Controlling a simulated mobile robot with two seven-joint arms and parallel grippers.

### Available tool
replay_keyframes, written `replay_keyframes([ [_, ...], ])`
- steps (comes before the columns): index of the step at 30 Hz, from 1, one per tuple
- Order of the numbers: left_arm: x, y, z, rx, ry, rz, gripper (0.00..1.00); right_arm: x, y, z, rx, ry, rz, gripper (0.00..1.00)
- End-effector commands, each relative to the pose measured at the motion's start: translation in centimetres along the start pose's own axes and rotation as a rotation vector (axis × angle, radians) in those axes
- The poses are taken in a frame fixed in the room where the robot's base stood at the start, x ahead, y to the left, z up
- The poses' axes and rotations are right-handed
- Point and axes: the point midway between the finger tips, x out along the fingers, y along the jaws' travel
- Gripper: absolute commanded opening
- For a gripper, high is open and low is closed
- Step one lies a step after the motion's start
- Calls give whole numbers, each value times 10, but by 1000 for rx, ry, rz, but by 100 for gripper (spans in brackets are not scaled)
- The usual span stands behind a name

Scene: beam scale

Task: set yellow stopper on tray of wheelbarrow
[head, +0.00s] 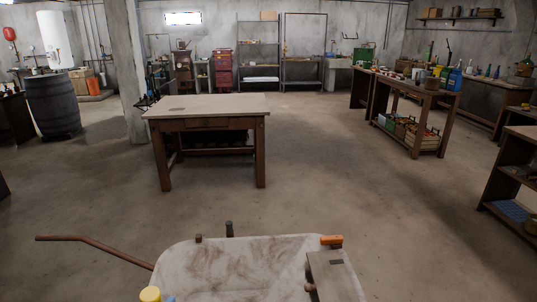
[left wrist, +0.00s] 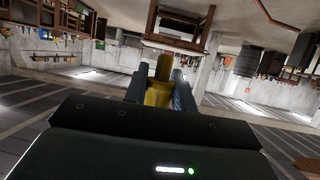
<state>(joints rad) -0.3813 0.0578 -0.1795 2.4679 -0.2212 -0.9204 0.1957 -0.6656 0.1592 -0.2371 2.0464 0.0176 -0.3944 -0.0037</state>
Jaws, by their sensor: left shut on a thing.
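The wheelbarrow's pale, stained tray (head: 240,265) fills the bottom middle of the head view, with a brown handle (head: 95,246) reaching out to the left. The yellow stopper (head: 150,294) shows at the bottom edge, by the tray's left side. In the left wrist view the yellow stopper (left wrist: 157,90) stands between the two grey fingers of my left gripper (left wrist: 160,92), which is shut on it. In the head view only a small bluish bit of that gripper (head: 170,299) shows. Whether the stopper is over the tray or beside it I cannot tell. My right gripper is out of view.
An orange piece (head: 332,240) and a flat grey-brown board or box (head: 328,268) are at the tray's right side. Dark pegs (head: 229,229) stand at its far rim. A wooden table (head: 205,106) stands beyond, with bare floor between.

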Motion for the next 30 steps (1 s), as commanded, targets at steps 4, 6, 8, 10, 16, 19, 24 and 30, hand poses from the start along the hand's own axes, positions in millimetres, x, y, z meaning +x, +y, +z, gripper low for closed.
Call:
replay_keyframes([
  [4, -1, -2, 0, -4, 0, -8, 4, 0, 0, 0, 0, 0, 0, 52],
  [6, -1, -2, 0, -2, 0, -7, 4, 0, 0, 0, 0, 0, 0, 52],
  [8, -1, -2, 0, -1, 0, -6, 4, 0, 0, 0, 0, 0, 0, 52],
  [10, 0, -2, 0, -1, 0, -5, 4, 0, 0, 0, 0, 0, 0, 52],
  [16, 1, 6, -3, 19, 3, 37, 4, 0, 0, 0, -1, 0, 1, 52],
  [19, 3, 19, -8, 55, 4, 114, 4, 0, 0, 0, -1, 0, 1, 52],
  [24, 7, 53, -21, 142, 4, 313, 4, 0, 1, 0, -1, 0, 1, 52],
  [30, 14, 94, -36, 241, 4, 552, 4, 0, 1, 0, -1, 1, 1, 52],
])
